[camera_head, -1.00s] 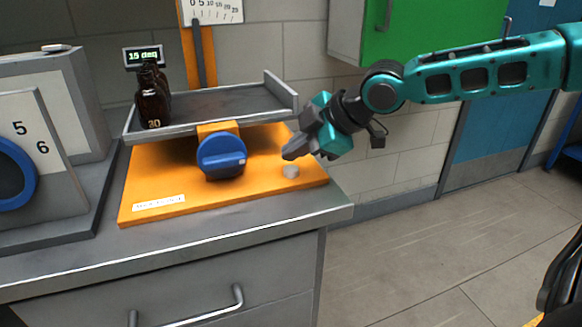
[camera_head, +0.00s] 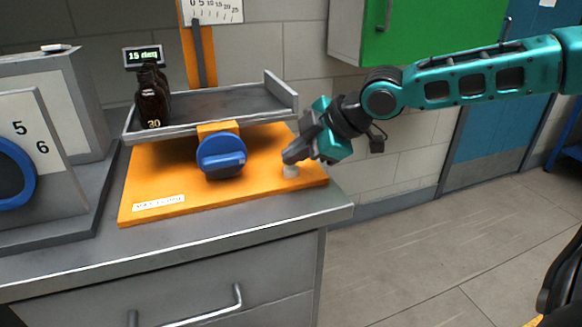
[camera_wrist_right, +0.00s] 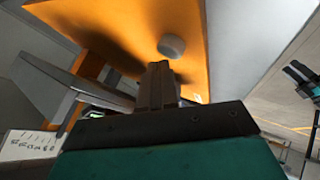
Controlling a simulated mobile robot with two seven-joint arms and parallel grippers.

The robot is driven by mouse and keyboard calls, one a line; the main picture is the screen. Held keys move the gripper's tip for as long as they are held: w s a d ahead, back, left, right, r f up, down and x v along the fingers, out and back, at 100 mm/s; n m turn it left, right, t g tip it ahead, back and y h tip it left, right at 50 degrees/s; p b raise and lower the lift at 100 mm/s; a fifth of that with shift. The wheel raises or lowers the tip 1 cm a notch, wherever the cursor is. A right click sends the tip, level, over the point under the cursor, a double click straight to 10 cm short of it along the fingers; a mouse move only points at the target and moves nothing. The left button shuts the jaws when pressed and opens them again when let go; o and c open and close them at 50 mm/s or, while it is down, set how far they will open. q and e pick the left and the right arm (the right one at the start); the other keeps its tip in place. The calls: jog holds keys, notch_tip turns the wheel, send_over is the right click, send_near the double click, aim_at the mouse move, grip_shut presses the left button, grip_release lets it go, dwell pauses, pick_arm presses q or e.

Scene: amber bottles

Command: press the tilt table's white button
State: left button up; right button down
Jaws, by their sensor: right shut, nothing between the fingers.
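The tilt table has an orange base (camera_head: 260,196) and a tilted grey tray (camera_head: 225,108). Its round white button (camera_head: 291,171) sits near the base's right corner; it also shows in the right wrist view (camera_wrist_right: 171,46). My right gripper (camera_head: 289,158) is shut and empty, its tips just above the button; I cannot tell if they touch it. The shut fingers also show in the right wrist view (camera_wrist_right: 158,68), pointing toward the button. A blue knob (camera_head: 221,156) is on the front of the table. Amber bottles (camera_head: 153,102) stand at the tray's left end. My left gripper is not seen.
A display reading 15 deg (camera_head: 143,56) stands behind the bottles. A grey device with a blue-ringed dial (camera_head: 30,175) is at the left. A green cabinet (camera_head: 440,40) hangs at the back right. The grey bench (camera_head: 180,245) ends just right of the orange base.

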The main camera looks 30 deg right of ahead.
aim_at(295, 170)
jog(key=shift+f, duration=0.15)
jog(key=shift+f, duration=0.35)
dwell(0.5)
dwell(0.3)
jog(key=shift+r+p, duration=0.95)
jog(key=shift+p, duration=0.05)
jog(key=shift+r, duration=0.1)
notch_tip(295, 170, up, 5)
jog(key=p, duration=0.5)
jog(key=shift+p, duration=0.4)
